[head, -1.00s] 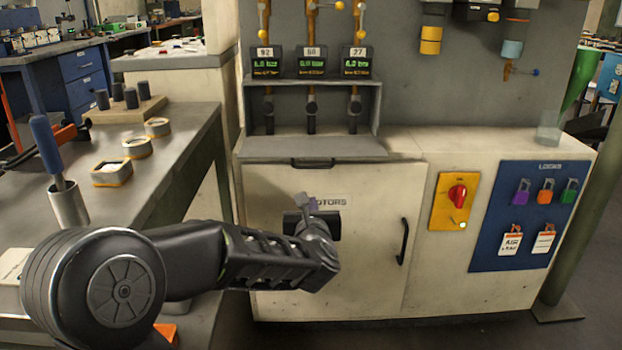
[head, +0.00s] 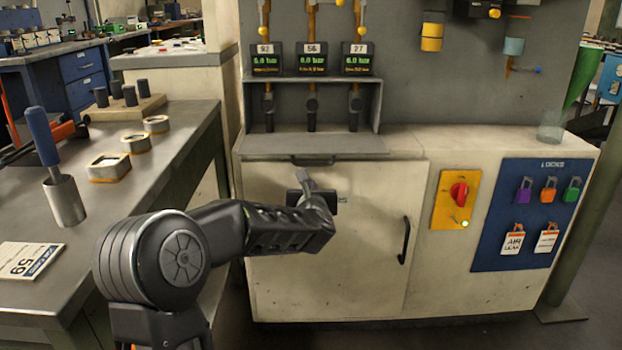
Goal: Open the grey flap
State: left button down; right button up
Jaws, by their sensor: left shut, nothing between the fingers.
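The grey flap (head: 300,146) is a wide, thin panel at the top front of the cream cabinet, below the niche with the valve stems. It lies nearly flat, with a dark handle (head: 313,161) at the middle of its front edge. My left gripper (head: 304,174) is shut and empty. Its fingers point up, just below the flap's handle and in front of the cabinet door. In this view the fingertips look close to the handle, but I cannot tell whether they touch it. My right gripper is not in view.
The cabinet door (head: 365,265) has a vertical black handle (head: 404,241). A yellow plate with a red switch (head: 458,194) and a blue lock board (head: 517,245) are to the right. A steel workbench (head: 180,130) with a blue-handled tool stands at the left.

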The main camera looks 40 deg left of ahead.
aim_at(311, 165)
pick_arm(q)
jog(key=r, duration=0.4)
jog(key=shift+s+d, duration=0.3)
jog(key=shift+s, duration=0.05)
notch_tip(311, 165, up, 3)
jog(key=p, duration=0.5)
jog(key=shift+s+d+f+g+h, duration=0.15)
jog(key=shift+g+h, duration=0.15)
jog(key=shift+g, duration=0.1)
jog(key=shift+s+r, duration=0.15)
jog(key=shift+r, duration=0.7)
